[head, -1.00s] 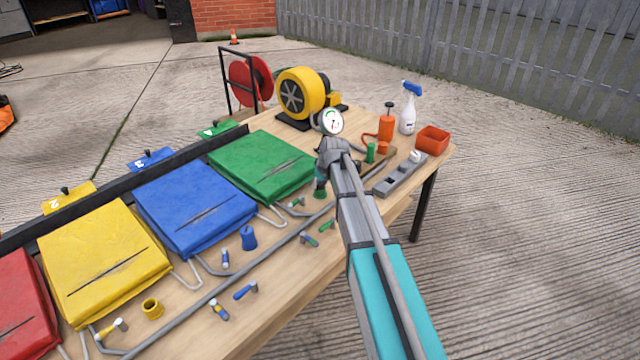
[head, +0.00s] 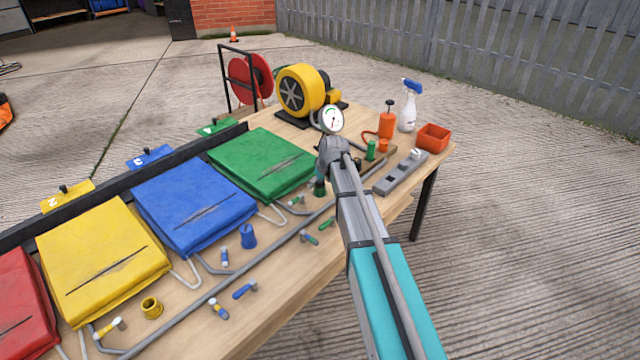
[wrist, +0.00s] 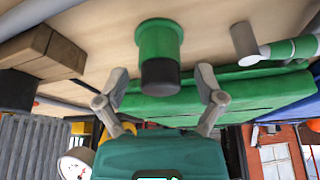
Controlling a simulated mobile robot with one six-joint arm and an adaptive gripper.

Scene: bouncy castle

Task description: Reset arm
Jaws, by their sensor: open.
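My arm reaches over the wooden table (head: 285,300) to its right part. My gripper (wrist: 160,82) is open in the wrist view, with one finger on each side and nothing clamped between them. A green flanged cylinder with a black end (wrist: 158,50) stands on the table just beyond the fingertips, apart from both. In the head view the green cylinder (head: 319,190) shows just below my wrist, which hides much of the gripper.
Green (head: 262,162), blue (head: 190,200) and yellow (head: 100,255) folded bags line the table. A round gauge (head: 331,119) shows beside my wrist. A yellow blower (head: 300,90), spray bottle (head: 407,112) and orange tray (head: 433,136) stand behind. Small valves lie in front.

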